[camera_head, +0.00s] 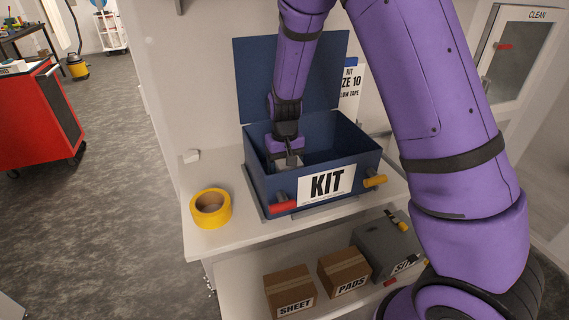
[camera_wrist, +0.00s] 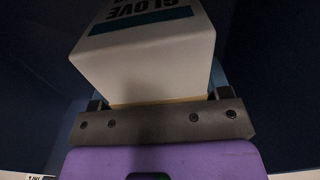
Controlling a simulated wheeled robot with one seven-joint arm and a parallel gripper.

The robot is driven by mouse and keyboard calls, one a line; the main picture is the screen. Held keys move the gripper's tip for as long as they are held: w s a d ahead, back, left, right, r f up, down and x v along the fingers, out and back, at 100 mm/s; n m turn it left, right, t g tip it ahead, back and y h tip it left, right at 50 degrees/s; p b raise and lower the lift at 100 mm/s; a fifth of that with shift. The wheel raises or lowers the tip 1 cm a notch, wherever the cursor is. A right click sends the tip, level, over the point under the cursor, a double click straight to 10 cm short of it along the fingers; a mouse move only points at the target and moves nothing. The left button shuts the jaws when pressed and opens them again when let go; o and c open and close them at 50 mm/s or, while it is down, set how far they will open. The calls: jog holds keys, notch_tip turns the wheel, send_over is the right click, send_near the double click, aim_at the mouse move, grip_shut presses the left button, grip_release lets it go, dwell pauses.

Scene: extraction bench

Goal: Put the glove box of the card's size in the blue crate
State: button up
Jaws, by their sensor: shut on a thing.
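The blue crate (camera_head: 363,163) stands on the white bench with its lid raised at the back and a KIT label on its front. My gripper (camera_head: 288,160) reaches down inside the crate, at its left part. In the wrist view my gripper (camera_wrist: 155,103) is shut on a white glove box (camera_wrist: 150,60) with a teal band and the word GLOVE. The crate hides most of the box in the head view, and I cannot read its size. The card (camera_head: 350,82) behind the crate is partly covered; it reads KIT, what looks like SIZE 10, and YELLOW TAPE.
A yellow tape roll (camera_head: 211,208) and a small white piece (camera_head: 191,156) lie left of the crate. Red (camera_head: 283,206) and yellow (camera_head: 375,181) handles stick out at the crate's front. SHEET (camera_head: 290,290) and PADS (camera_head: 345,272) boxes and a grey case (camera_head: 385,250) sit on the lower shelf.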

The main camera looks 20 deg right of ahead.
jog(key=o, duration=1.1)
